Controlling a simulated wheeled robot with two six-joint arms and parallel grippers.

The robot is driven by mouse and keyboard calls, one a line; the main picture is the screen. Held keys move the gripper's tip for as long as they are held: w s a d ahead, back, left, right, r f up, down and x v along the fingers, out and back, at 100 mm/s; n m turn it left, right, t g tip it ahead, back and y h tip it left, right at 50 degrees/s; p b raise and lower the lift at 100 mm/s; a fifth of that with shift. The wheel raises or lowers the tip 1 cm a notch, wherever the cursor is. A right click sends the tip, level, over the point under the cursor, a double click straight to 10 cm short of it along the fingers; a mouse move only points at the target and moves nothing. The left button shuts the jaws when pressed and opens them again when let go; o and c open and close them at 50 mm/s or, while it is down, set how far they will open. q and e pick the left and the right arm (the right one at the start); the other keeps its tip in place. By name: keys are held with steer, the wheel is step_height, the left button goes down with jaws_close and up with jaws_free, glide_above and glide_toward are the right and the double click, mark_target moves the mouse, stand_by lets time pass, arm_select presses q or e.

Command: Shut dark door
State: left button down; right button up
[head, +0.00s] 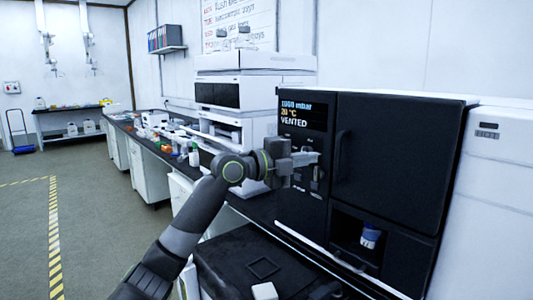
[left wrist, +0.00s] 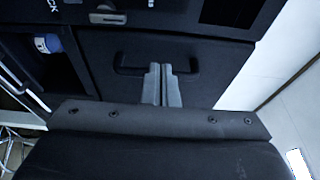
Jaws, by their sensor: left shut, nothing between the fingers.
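The dark door (head: 395,160) is the large black panel on the front of the black instrument, with a vertical bar handle (head: 341,156) along its left edge. It looks flush with the housing; I cannot tell whether a small gap is left. My left gripper (head: 312,158) is in front of the instrument, just left of the handle. In the left wrist view its shut, empty fingers (left wrist: 162,72) point at the door (left wrist: 215,68), beside the black handle (left wrist: 124,56). I cannot tell whether they touch it. My right gripper is not in view.
The instrument's display (head: 301,115) reads VENTED. An open recess below the door holds a blue-capped vial (head: 369,237). A white stacked instrument (head: 235,95) stands to the left and a white unit (head: 495,200) to the right. The floor at the left (head: 90,205) is clear.

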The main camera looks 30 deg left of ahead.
arm_select(q)
steer(key=a+b, duration=0.1)
steer(key=a, duration=0.8)
steer(key=shift+w+a, duration=0.2)
steer(key=shift+a, duration=0.2)
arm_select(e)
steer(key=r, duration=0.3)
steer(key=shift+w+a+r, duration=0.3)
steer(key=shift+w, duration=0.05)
